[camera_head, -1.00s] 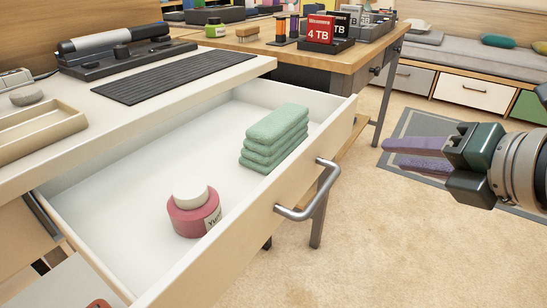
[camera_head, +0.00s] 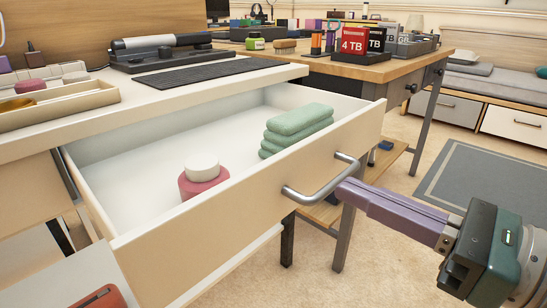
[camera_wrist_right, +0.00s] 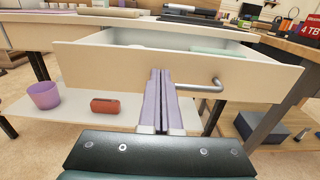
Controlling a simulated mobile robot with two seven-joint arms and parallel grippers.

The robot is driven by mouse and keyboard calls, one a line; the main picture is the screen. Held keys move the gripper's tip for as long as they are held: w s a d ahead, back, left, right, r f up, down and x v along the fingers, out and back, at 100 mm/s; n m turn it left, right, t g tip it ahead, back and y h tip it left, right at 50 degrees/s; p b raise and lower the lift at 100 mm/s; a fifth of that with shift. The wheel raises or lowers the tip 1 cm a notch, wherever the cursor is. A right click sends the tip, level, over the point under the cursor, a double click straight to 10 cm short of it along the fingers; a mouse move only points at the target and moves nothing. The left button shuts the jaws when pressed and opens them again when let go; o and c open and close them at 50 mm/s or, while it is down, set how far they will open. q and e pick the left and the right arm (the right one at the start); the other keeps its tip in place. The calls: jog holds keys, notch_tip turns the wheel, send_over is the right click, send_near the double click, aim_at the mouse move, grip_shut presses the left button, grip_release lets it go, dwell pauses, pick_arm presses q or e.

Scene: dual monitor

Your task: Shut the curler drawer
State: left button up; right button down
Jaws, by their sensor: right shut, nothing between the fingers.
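The cream drawer (camera_head: 240,206) stands pulled out below the white top that carries the curler (camera_head: 160,43). Its silver bar handle (camera_head: 322,190) is on the front panel. A pink jar with a white lid (camera_head: 203,180) and a stack of green folded cloths (camera_head: 297,128) lie inside. My right gripper (camera_head: 345,189) is shut and empty, its purple fingers pointing at the drawer front by the handle. In the right wrist view the fingertips (camera_wrist_right: 160,74) are in front of the panel, left of the handle (camera_wrist_right: 206,86). I cannot tell whether they touch. My left gripper is not in view.
A wooden desk (camera_head: 345,62) with drive boxes stands behind, right of the drawer. A lower shelf under the drawer holds a purple pot (camera_wrist_right: 44,95) and a red case (camera_wrist_right: 105,105). The carpet before the drawer is clear apart from a grey rug (camera_head: 490,185).

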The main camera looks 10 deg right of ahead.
aim_at(289, 163)
jog(key=b+x, duration=0.1)
jog(key=x, duration=0.5)
jog(key=shift+w+a, duration=0.2)
jog(key=shift+w, duration=0.05)
